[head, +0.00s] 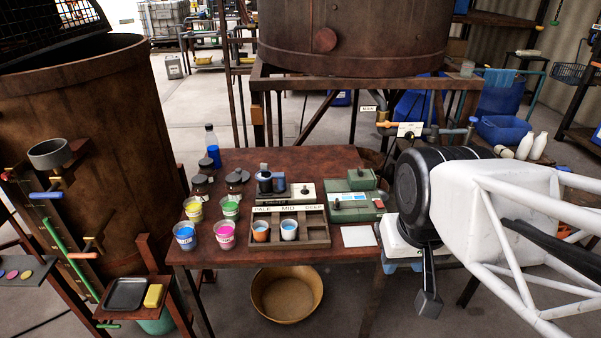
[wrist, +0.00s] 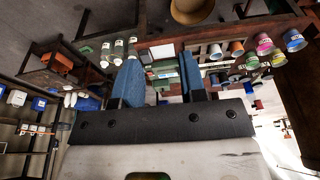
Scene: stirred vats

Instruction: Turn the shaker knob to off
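A small bench unit (head: 301,192) with a pale top panel and a dark knob (head: 305,187) stands on the brown table, with a dark bottle (head: 264,180) at its left end; it looks like the shaker. The knob's setting is too small to read. Green units (head: 352,207) with a lever or knob on top stand just right of it. My gripper (head: 428,303) hangs at the table's right, apart from these units. In the wrist view my gripper (wrist: 160,76) shows two blue-padded fingers spread apart with nothing between them; a green unit (wrist: 165,76) shows beyond the gap.
A wooden rack (head: 318,237) marked PALE, MID, DEEP holds two cups at the table front. Several coloured cups (head: 225,234) and dark jars stand left. A white card (head: 358,236) lies at right. Large rusty vats (head: 90,130) stand left and behind. A basin (head: 287,294) sits below.

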